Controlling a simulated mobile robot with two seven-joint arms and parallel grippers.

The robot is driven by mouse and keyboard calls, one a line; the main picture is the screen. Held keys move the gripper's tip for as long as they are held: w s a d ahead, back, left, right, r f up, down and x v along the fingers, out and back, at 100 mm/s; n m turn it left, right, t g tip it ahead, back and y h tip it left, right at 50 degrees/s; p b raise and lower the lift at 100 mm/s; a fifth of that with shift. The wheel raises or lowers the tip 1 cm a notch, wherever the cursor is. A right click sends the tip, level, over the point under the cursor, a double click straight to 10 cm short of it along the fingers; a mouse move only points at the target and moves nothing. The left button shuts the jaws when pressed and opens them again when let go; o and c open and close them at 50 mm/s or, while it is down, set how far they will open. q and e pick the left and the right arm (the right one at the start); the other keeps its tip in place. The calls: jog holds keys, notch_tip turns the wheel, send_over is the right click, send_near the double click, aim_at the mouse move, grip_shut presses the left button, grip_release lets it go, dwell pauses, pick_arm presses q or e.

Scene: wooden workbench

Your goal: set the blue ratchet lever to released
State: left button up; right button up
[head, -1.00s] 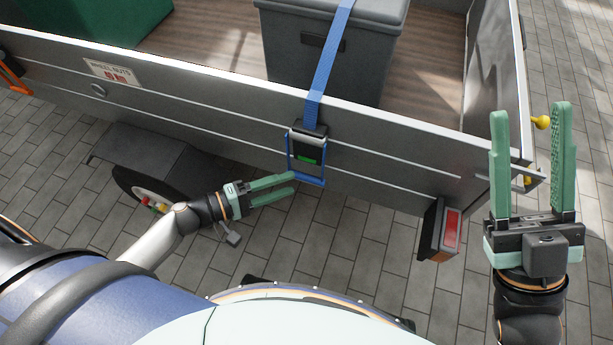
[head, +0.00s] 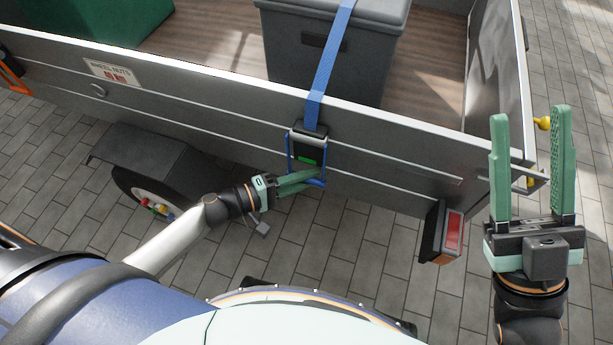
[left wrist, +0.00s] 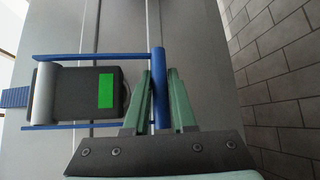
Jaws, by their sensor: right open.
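The blue ratchet lever (head: 290,160) is a U-shaped frame hanging down the grey trailer side, its cross bar at the bottom. The dark ratchet body (head: 307,143) with a green patch (head: 309,161) sits inside the frame. My left gripper (head: 318,178) is at the bottom of the lever. In the left wrist view the cross bar (left wrist: 158,62) stands between the fingertips (left wrist: 160,75), which lie close against it on both sides; the green patch (left wrist: 106,90) faces the camera. My right gripper (head: 530,115) is open and empty at the right, beyond the trailer corner.
A blue strap (head: 328,70) runs from the ratchet over the trailer's top edge and a grey box (head: 280,45). A wheel with fender (head: 145,160) is left of my left arm. A red tail light (head: 453,232) sits lower right. Paving below is clear.

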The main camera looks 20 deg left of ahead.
pick_arm(q)
grip_shut()
dwell(0.9)
